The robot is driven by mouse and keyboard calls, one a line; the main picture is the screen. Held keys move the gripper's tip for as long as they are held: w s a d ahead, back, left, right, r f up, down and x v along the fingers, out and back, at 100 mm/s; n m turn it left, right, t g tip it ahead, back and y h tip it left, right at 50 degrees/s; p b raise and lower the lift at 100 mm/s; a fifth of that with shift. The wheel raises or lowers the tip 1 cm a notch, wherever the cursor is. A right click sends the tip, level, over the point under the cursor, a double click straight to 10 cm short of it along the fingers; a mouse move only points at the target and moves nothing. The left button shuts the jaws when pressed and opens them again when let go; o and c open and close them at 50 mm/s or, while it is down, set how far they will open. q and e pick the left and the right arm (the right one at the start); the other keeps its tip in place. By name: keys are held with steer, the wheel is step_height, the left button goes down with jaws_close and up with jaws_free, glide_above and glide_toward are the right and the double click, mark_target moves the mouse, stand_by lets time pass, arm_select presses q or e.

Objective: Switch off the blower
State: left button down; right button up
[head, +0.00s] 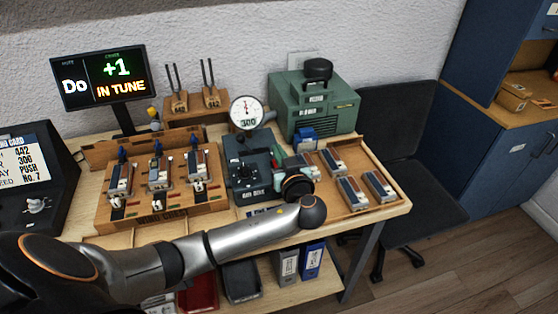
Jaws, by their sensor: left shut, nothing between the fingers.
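My left arm reaches in from the left across the bench front. Its wrist bends away from me, and my left gripper (285,161) is shut and empty, in front of the blower and apart from its body. The wrist hides part of the gripper. My right gripper is out of view.
A wooden chest (150,212) with several small units stands left of a dark gauge stand (248,175) reading 300. A wooden tray (388,208) with several grey blocks lies right of my wrist. A tuner display (104,77) reads "Do +1 IN TUNE". A dark chair (400,120) stands right.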

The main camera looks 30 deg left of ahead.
arm_select(q)
steer(key=shift+f, duration=1.9)
steer(key=shift+f, duration=0.1)
steer(key=shift+d+f+h, duration=0.1)
steer(key=shift+d+h, duration=0.05)
steer(key=shift+h, duration=0.15)
steer(key=shift+w+f+g+b, duration=0.1)
steer(key=shift+f+g+b, duration=0.15)
steer(key=shift+b, duration=0.45)
steer(key=shift+a+r, duration=0.2)
